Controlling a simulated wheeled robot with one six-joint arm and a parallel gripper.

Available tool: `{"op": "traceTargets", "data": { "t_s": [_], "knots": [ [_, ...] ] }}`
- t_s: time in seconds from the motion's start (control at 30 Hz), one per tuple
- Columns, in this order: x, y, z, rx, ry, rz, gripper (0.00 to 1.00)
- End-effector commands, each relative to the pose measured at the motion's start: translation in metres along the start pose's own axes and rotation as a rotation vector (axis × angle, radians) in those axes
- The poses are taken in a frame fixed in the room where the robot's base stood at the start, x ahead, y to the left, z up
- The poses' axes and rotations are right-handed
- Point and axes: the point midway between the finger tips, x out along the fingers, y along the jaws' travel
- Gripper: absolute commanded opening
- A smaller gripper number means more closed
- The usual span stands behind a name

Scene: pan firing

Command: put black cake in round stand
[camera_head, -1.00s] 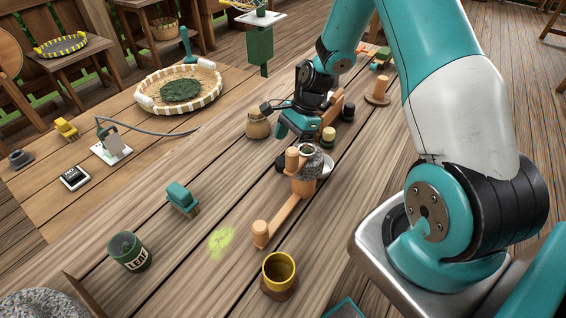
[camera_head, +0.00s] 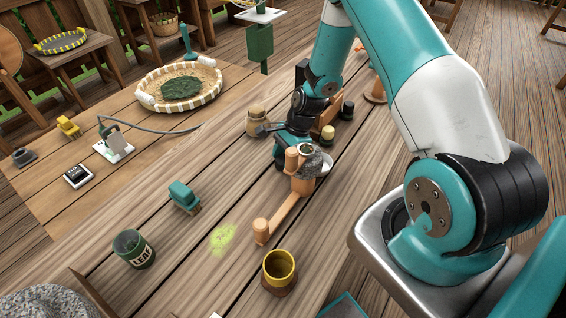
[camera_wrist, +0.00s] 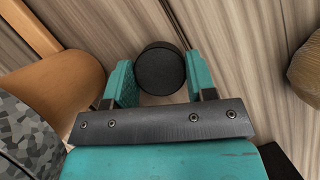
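The black cake (camera_wrist: 160,68) is a dark round piece seen in the wrist view, lying on the wooden table between my fingers. My gripper (camera_wrist: 160,82) is open, with one teal finger on each side of the cake and narrow gaps showing. In the head view my gripper (camera_head: 283,160) is low over the table behind the wooden stand, and hides the cake. Which piece is the round stand I cannot tell for sure; a yellow cup on a round brown base (camera_head: 280,272) stands at the front, and a round wooden base with a peg (camera_head: 376,95) at the back.
A wooden stand (camera_head: 283,217) with a grey speckled bowl (camera_head: 314,160) stands right beside my gripper. A clay jar (camera_head: 257,122) is behind it. Dark and yellow-topped pots (camera_head: 347,109) are further back.

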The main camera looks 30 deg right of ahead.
Motion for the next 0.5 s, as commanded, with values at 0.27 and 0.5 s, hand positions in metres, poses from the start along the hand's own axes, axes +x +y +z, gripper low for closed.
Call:
{"op": "traceTargets", "data": {
  "t_s": [0.27, 0.5],
  "knots": [
    [-0.0002, 0.0001, 0.0002, 0.0, 0.0, 0.0, 0.22],
    [-0.0092, -0.0006, 0.0036, 0.0, 0.0, -0.002, 0.22]
  ]
}}
